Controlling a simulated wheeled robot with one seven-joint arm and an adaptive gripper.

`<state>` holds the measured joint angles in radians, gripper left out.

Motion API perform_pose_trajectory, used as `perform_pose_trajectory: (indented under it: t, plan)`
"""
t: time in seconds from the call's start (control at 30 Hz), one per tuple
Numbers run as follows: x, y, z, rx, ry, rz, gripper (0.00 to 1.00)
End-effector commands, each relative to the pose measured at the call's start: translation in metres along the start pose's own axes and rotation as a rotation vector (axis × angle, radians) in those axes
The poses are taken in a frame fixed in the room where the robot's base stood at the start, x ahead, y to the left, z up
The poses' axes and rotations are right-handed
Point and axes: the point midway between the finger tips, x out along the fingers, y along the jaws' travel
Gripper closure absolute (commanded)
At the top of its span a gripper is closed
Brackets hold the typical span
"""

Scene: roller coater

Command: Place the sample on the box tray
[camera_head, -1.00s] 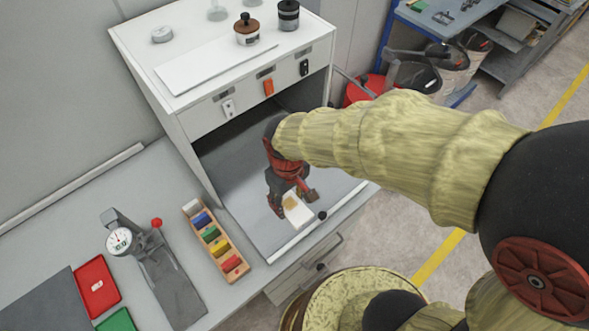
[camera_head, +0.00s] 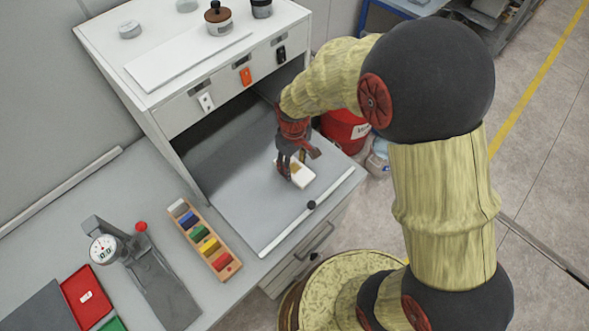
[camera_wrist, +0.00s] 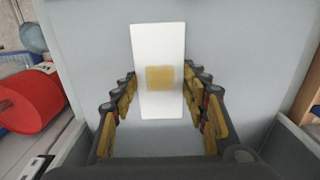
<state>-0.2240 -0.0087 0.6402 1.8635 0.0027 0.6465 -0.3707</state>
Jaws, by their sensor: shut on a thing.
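The sample is a thin white plate with a tan square patch (camera_head: 300,175). My gripper (camera_head: 288,172) is shut on it inside the open front of the white cabinet. In the wrist view the sample (camera_wrist: 160,40) stands between the two rows of dark fingers with yellow pads (camera_wrist: 162,108), its patch near the fingertips. The grey box tray (camera_head: 245,205) is the cabinet's floor panel, with a white front bar and black knob. The sample is over it, behind the bar; whether it touches the tray I cannot tell.
The white cabinet (camera_head: 165,75) has a top with jars and a switch panel above the opening. A wooden rack of coloured blocks (camera_head: 205,240), a dial gauge stand (camera_head: 150,270) and a red tray (camera_head: 85,297) are at left. A red bucket (camera_head: 343,130) stands behind right.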

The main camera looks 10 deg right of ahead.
Motion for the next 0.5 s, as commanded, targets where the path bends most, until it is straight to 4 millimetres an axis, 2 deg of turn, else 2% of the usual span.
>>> perform_pose_trajectory:
  t: [0.13,0.3,0.5]
  plan:
    - [0.012,0.008,-0.003,0.001,-0.003,-0.001,0.80]
    - [0.036,0.007,-0.003,-0.001,-0.002,-0.001,0.80]
    - [0.040,0.007,-0.003,0.000,0.000,0.000,0.80]
